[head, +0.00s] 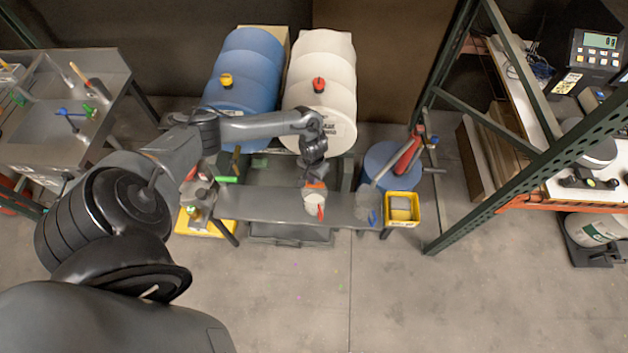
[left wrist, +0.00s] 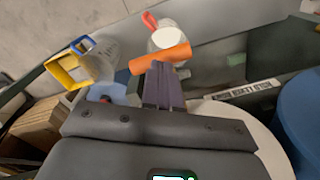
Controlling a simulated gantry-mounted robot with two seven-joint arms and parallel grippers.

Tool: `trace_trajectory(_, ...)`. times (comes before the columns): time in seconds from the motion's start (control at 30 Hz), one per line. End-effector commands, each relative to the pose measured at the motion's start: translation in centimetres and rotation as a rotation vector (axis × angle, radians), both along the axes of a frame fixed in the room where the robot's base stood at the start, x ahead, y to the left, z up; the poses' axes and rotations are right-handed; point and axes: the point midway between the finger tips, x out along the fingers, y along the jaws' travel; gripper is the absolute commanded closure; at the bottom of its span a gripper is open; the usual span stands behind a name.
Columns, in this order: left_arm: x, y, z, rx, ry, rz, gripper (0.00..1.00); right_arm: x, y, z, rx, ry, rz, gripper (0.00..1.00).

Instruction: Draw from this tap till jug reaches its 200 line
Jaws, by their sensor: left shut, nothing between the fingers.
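My left gripper (head: 315,172) is shut and empty, pointing down at the front of the white drum (head: 322,75). In the left wrist view its closed fingers (left wrist: 160,66) end right at the orange tap handle (left wrist: 160,58); I cannot tell whether they touch it. The handle also shows in the head view (head: 314,185). The jug (head: 316,203), pale with a red handle, stands on the grey bench below the tap. It shows in the left wrist view (left wrist: 168,38) too, partly behind the orange handle. Its 200 line and fill level cannot be read. My right gripper is out of view.
A blue drum (head: 246,70) lies left of the white one. Right of the jug are a clear container (head: 367,207), a yellow bin (head: 403,222) and an upright blue barrel (head: 378,160). A green rack post (head: 480,215) stands farther right. The front floor is clear.

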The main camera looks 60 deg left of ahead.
Motion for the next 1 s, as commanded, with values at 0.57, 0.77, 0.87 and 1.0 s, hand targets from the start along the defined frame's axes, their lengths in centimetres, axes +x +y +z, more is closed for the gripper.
trace_trajectory(0.57, 0.0, 0.0, -1.9, 0.000, 0.001, 0.001, 1.00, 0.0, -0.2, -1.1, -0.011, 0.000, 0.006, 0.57)
trace_trajectory(0.77, 0.0, 0.0, -2.5, 0.000, 0.001, 0.000, 1.00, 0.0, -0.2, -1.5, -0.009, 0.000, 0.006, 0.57)
trace_trajectory(0.87, 0.0, 0.0, -2.8, 0.000, 0.000, 0.000, 1.00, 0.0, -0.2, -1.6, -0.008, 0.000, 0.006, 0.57)
trace_trajectory(1.0, 0.0, 0.0, -2.7, 0.000, 0.000, 0.000, 1.00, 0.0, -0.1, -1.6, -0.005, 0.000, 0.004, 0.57)
